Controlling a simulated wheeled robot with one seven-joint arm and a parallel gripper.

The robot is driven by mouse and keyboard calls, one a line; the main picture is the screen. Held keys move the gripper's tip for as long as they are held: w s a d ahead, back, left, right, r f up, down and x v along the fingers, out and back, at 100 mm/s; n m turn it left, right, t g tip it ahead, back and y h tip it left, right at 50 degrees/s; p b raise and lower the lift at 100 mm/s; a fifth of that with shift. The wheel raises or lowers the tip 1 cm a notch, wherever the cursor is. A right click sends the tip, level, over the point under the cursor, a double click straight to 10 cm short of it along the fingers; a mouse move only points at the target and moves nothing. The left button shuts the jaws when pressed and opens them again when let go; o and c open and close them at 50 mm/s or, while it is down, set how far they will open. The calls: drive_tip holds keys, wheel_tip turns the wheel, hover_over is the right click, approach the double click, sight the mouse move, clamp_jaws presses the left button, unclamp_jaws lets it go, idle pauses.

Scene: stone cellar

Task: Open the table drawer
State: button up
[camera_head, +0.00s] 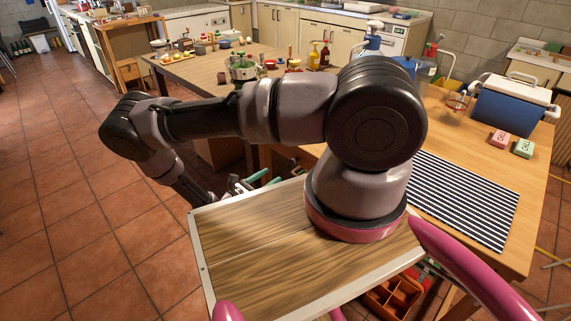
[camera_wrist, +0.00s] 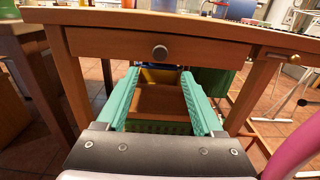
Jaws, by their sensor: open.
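The drawer front looks flush with the table frame, so the drawer is shut. My gripper (camera_wrist: 160,74) has two teal fingers spread apart with nothing between them. It points at the table from the front, with its fingertips below the knob and apart from it. In the head view, my arm hides part of the table, and the drawer front cannot be seen.
A second, brass-coloured knob (camera_wrist: 294,59) shows at the table's right. Table legs (camera_wrist: 258,88) stand either side of the gripper. A brown crate (camera_wrist: 160,101) sits beneath. A striped mat (camera_head: 463,198) and blue cooler (camera_head: 505,112) are on the tabletop. Tiled floor at left is clear.

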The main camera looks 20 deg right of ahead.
sight(292, 162)
drive_tip(key=x, duration=1)
drive_tip(key=shift+w+d, duration=0.1)
drive_tip(key=shift+d, duration=0.2)
clamp_jaws()
idle(1.0)
